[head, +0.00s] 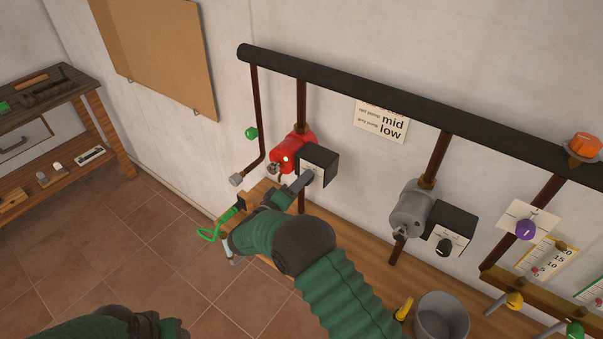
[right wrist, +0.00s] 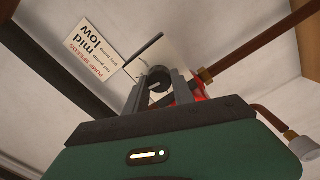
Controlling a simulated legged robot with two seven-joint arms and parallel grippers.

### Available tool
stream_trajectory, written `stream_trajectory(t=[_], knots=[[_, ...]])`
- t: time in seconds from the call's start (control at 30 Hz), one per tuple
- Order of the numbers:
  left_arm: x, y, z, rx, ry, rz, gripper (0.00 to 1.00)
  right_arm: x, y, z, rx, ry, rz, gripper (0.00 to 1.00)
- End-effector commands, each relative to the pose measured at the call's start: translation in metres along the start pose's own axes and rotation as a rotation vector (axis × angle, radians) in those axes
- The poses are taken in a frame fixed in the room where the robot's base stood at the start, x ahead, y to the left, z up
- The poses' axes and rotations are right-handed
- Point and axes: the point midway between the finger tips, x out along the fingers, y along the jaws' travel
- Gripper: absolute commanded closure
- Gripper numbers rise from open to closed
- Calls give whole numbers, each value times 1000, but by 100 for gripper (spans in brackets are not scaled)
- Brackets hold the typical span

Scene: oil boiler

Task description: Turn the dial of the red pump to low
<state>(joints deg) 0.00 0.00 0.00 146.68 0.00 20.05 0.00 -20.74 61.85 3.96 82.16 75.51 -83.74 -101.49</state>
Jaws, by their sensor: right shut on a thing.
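The red pump (head: 292,150) is fixed to a brown vertical pipe on the wall, with a small light on its body. Its black control box (head: 320,162) has a white front plate, partly hidden by my gripper. My right gripper (head: 304,180) reaches up to that plate. In the right wrist view the dial (right wrist: 158,79) is a dark round knob between the two fingers of my right gripper (right wrist: 159,92), and they are shut on it. The dial's pointer and the marks cannot be read. Of my left arm only a green part shows at the bottom left; its gripper is not in view.
A grey pump (head: 408,208) with its own black dial (head: 444,246) is to the right. A wall label (head: 382,121) reads red pump mid, grey pump low. A wooden bench (head: 375,280) holds a metal bucket (head: 441,316). A green-handled tool (head: 222,224) lies near my right forearm.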

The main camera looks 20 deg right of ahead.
Motion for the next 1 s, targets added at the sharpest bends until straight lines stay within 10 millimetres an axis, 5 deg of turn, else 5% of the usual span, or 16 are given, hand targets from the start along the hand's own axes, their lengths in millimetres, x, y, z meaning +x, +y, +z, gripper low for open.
stream_trajectory(t=[0.5,1.0], knots=[[-30,0,-7,0,0,0,45,1,0,0,-434,-2,1,100],[-35,0,-8,0,0,0,45,1,-2,1,-594,-1,1,100]])
